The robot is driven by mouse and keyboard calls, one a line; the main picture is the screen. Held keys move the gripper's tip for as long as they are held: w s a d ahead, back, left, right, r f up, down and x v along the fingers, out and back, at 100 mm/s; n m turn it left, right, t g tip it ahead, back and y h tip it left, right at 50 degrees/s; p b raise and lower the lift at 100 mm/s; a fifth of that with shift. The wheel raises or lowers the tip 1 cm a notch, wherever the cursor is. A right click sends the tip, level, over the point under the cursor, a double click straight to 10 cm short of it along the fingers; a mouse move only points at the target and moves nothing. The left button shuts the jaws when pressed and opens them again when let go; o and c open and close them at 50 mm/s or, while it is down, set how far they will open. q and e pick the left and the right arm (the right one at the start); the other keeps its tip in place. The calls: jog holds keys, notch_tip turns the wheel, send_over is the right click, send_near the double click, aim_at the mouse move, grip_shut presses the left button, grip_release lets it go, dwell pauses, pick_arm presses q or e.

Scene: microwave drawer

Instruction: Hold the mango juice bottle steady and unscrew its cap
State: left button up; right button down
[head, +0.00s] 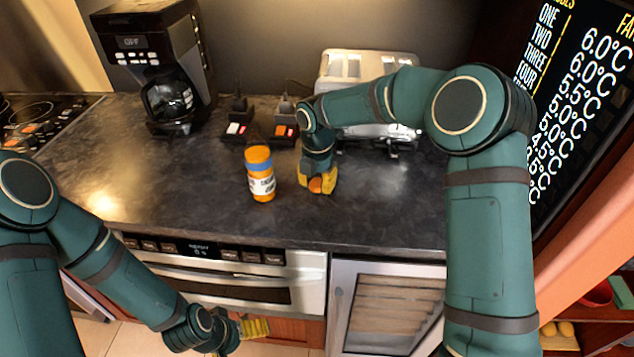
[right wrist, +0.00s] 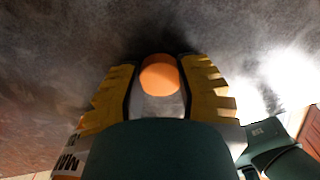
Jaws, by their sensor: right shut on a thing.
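The mango juice bottle (head: 260,175) stands upright on the dark countertop, orange with a white label; part of it shows at the lower left in the right wrist view (right wrist: 68,162). My right gripper (head: 317,184) is to the right of the bottle, apart from it, low over the counter. It is shut on a round orange piece that looks like the cap (right wrist: 160,75), seen between the yellow fingers. My left gripper (head: 250,328) hangs low in front of the cabinets, below the counter edge and away from the bottle; its fingers are partly hidden, so its opening is unclear.
A coffee maker (head: 160,65) stands at the back left, a silver toaster (head: 355,65) at the back right behind my right arm. Small items with red and white parts (head: 240,128) sit behind the bottle. The counter (head: 170,195) left of the bottle is clear.

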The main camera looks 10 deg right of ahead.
aim_at(317, 182)
jog(key=shift+f, duration=0.1)
jog(key=c, duration=0.7)
grip_release()
notch_tip(317, 182, up, 12)
jog(key=shift+r+p, duration=0.1)
jog(key=shift+p, duration=1.15)
